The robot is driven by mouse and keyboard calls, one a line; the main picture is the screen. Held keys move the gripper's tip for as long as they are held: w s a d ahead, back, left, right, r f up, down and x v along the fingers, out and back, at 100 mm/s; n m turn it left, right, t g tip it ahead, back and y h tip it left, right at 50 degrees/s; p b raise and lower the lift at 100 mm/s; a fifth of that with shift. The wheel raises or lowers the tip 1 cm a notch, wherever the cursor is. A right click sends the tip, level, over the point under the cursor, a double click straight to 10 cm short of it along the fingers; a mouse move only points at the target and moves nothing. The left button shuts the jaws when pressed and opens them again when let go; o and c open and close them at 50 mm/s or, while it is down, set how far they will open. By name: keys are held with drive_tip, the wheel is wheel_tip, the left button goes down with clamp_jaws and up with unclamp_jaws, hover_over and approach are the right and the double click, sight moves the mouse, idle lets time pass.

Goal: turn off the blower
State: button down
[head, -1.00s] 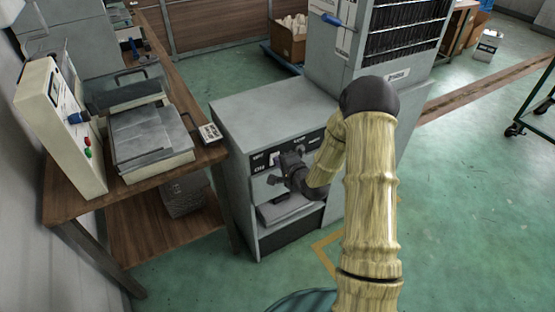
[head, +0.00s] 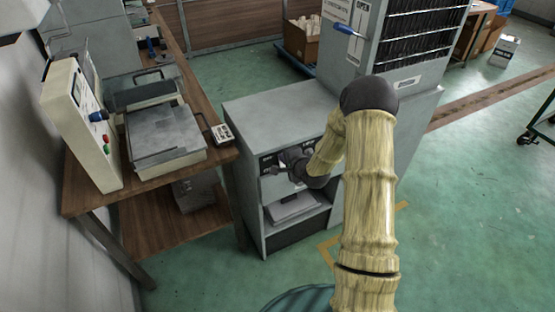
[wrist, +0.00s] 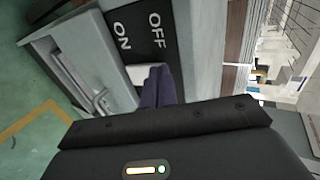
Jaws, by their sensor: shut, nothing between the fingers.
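The grey cabinet (head: 275,108) has a black control panel (head: 268,163) on its upper front, mostly covered by my gripper in the head view. In the wrist view the panel (wrist: 128,14) carries white OFF and ON lettering, turned sideways. A white switch (wrist: 138,74) sits beside the lettering, partly hidden by my fingers. My gripper (wrist: 158,88) is shut and empty, its dark fingertips right at the switch. I cannot tell whether they touch it or which way the switch is set. In the head view my gripper (head: 281,166) is in front of the panel.
A wooden bench (head: 150,192) stands left of the cabinet, bearing a cream control box (head: 80,125) and a flat machine (head: 165,140). A tall grey rack unit (head: 350,50) adjoins the cabinet on the right. Below the panel is an open shelf (head: 295,207).

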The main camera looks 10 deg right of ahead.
drive_tip(key=shift+d+r+p, duration=0.1)
drive_tip(key=shift+r+p, duration=0.5)
drive_tip(key=shift+r, duration=0.2)
drive_tip(key=shift+s, duration=0.2)
drive_tip(key=shift+s+d+r, duration=0.1)
drive_tip(key=shift+s, duration=0.05)
drive_tip(key=r+v, duration=0.1)
drive_tip(key=v, duration=1.2)
drive_tip(key=shift+w+p, duration=0.25)
drive_tip(key=shift+p, duration=0.05)
